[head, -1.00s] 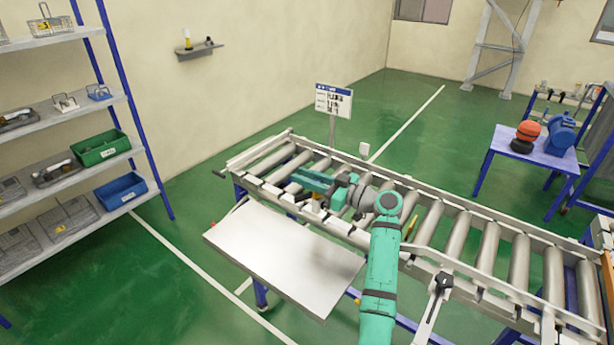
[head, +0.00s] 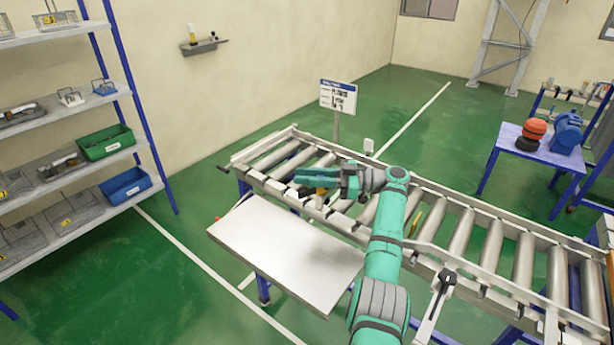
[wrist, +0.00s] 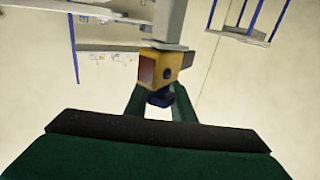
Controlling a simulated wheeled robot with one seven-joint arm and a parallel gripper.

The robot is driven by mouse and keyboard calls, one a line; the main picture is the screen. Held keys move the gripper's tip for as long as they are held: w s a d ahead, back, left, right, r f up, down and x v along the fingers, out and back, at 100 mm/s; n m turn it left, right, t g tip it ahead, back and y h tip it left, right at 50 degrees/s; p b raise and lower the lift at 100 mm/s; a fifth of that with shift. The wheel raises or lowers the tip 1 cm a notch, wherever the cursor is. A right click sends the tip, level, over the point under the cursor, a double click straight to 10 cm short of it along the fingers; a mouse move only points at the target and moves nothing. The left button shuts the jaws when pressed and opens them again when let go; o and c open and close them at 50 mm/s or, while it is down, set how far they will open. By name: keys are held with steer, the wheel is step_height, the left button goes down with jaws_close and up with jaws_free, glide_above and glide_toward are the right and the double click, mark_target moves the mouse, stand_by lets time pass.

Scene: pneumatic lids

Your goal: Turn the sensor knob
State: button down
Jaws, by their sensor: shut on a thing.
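The sensor is a small yellow-orange box (wrist: 160,68) with a dark red face and a dark round button, in the wrist view. It sits at the end of a grey bracket. Its dark blue knob (wrist: 160,97) sticks out on the side toward my gripper. My gripper (wrist: 160,106) has its two green fingers on either side of the knob and is shut on it. In the head view my gripper (head: 301,175) lies over the near rail of the roller conveyor (head: 452,226). A bit of the yellow sensor (head: 321,190) shows just below the gripper there; the knob is hidden.
A bare pale plate (head: 285,255) juts out in front of the conveyor. A sign (head: 338,97) stands behind it. A shelf rack (head: 65,110) is at the left and a blue table (head: 540,150) at the right. Green floor lies open between the rack and conveyor.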

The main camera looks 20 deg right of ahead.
steer(key=shift+s+a+f+g, duration=0.1)
steer(key=shift+f+g, duration=0.15)
steer(key=shift+g, duration=0.25)
steer(key=c, duration=1.5)
jaws_free()
steer(key=shift+r, duration=0.1)
steer(key=shift+r, duration=0.15)
steer(key=s+a+r, duration=0.1)
steer(key=s+r, duration=0.3)
steer(key=s+a+r, duration=0.1)
steer(key=s+r, duration=0.3)
steer(key=s, duration=0.1)
steer(key=s+a+r, duration=0.1)
steer(key=s+r, duration=0.3)
steer(key=shift+s+a+r, duration=0.1)
steer(key=shift+s+r, duration=0.2)
steer(key=shift+r, duration=0.05)
